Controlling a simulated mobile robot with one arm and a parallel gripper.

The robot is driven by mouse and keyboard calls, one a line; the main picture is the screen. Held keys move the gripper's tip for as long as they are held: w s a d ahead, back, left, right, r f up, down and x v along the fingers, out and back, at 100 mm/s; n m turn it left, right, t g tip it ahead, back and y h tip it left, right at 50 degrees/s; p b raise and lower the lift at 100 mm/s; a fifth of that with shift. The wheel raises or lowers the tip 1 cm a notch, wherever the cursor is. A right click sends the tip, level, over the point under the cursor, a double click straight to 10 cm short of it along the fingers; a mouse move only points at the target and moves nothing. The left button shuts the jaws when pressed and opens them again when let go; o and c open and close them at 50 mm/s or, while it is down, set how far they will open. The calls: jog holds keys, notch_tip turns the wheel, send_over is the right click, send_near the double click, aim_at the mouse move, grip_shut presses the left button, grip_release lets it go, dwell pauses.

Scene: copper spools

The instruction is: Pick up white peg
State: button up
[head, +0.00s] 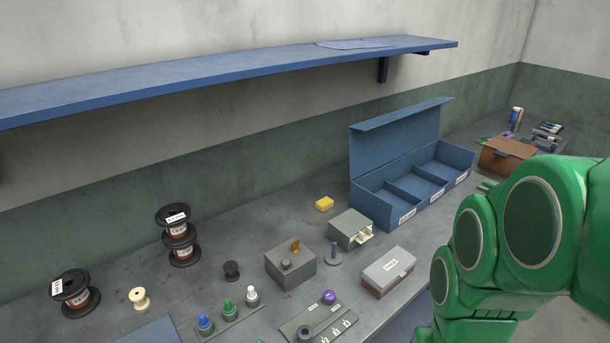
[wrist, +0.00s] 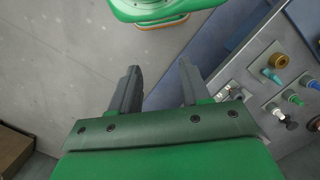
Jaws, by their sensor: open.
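The white peg (head: 251,296) stands upright at the right end of a grey-green rack (head: 232,318) in the head view, beside a green peg (head: 228,306) and a blue peg (head: 205,322). My gripper (wrist: 158,68) shows in the wrist view with its two dark fingers apart and nothing between them. It is not visible in the head view, where my green arm fills the right side. The wrist view shows a light panel with several small coloured pegs at the right, including a white-tipped one (wrist: 278,113); I cannot tell if this is the same peg.
Right of the rack are a board with a purple knob (head: 328,297), a grey box (head: 290,266) and a lidded box (head: 388,270). Dark spools (head: 180,247) and a cream spool (head: 139,298) stand left. An open blue bin (head: 371,204) is behind, under a blue shelf (head: 230,70).

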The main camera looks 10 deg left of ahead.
jog(key=w+a+f+m+g+y, duration=0.1)
jog(key=w+a+f+m+y, duration=0.15)
jog(key=w+a+y, duration=0.6)
jog(key=w+a+f+m+y, duration=0.15)
jog(key=w+a+m, duration=0.3)
jog(key=a, duration=0.85)
jog(key=w+a+f+m+t+y, duration=0.2)
jog(key=w+a+f+m+y, duration=0.15)
jog(key=w+m, duration=0.4)
jog(key=m+t, duration=0.2)
jog(key=m, duration=0.3)
send_near(252, 295)
jog(key=shift+w+a+r, duration=0.2)
jog(key=shift+w+a, duration=0.1)
jog(key=shift+a, duration=0.4)
jog(key=shift+w+a+r, duration=0.2)
jog(key=shift+w+a, duration=0.1)
jog(key=shift+a, duration=0.4)
jog(key=shift+f+x, duration=0.25)
jog(key=shift+x, duration=1.55)
jog(key=shift+s+a+f, duration=0.1)
jog(key=shift+a+f, duration=0.2)
jog(key=shift+a, duration=0.35)
jog(key=shift+c, duration=0.4)
grip_shut()
